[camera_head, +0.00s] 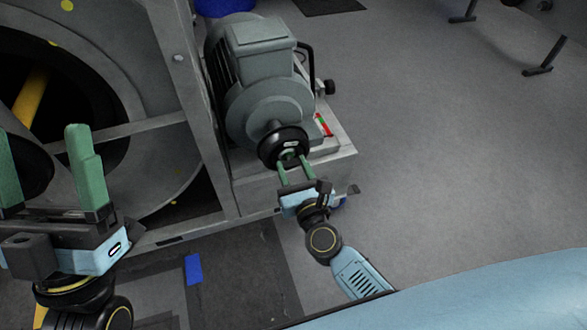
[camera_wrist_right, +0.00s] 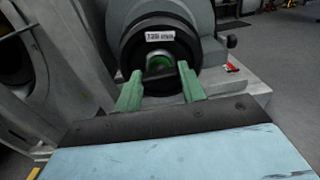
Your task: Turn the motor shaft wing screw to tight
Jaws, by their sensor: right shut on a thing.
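The grey motor (camera_head: 265,95) stands on a metal base, with a round black hub (camera_head: 268,150) on its shaft end facing me. The hub also shows in the right wrist view (camera_wrist_right: 135,48), with a small white label above its centre. My left gripper (camera_head: 48,165) is open and empty at the left.
A large metal frame with a round dark opening (camera_head: 70,95) and a yellow bar stands left of the motor. A red and green marker (camera_head: 323,124) lies on the base right of the hub. A blue patch (camera_head: 193,269) is on the floor.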

